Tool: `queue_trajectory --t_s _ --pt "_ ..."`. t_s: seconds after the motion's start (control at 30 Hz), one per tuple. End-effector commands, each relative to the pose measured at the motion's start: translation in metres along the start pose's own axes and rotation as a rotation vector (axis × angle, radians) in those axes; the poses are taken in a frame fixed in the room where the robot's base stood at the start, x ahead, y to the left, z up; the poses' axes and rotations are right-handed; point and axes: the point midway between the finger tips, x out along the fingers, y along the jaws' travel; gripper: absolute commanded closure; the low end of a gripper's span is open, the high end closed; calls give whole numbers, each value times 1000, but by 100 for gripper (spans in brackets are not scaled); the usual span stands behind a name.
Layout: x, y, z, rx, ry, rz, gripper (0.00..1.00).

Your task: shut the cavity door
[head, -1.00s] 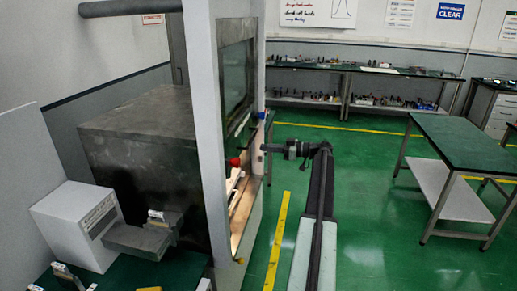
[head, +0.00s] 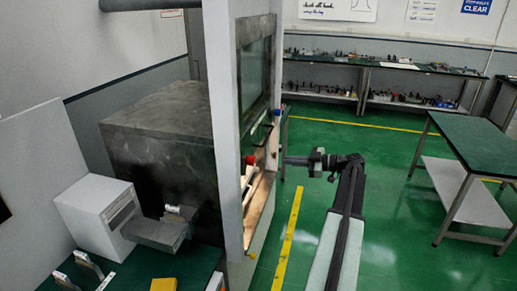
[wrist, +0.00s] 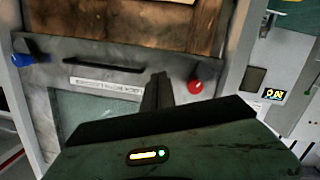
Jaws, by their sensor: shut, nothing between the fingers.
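The cavity door (head: 257,75) is a grey metal panel with a dark window on the tall cabinet's front. It stands raised, with an opening below it. A red knob (head: 250,160) and a blue knob (head: 277,112) sit near its lower edge. In the wrist view, which looks upside down, the blue knob (wrist: 21,60), a black bar handle (wrist: 104,66) and the red knob (wrist: 195,87) lie along the door (wrist: 110,115). My gripper (head: 285,160) is shut and empty, in front of the cabinet. Its fingers (wrist: 157,92) show between handle and red knob; contact cannot be told.
The brown cavity interior (wrist: 130,22) shows in the wrist view. A green-topped table (head: 480,140) stands at the right and a bench (head: 375,66) at the back. A white box (head: 98,215) sits on the near-left table. Green floor between is clear.

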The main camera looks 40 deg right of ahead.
Motion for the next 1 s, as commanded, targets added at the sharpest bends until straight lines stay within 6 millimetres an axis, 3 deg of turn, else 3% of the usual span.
queue_trajectory --t_s 0.03,0.1,0.2,0.33,0.5,0.73,1.0 --pt "-3 -24 -42 -33 -18 3 100" --pt "-5 -48 -74 -77 -42 4 100" --pt "-9 -75 -118 -107 -69 6 100" --pt "-12 -85 -151 -105 -79 3 100" --pt "-14 -76 -162 -104 -78 3 100" --pt "-8 -78 -158 -103 -77 1 100" --pt "44 -79 -153 -103 -74 -3 100"
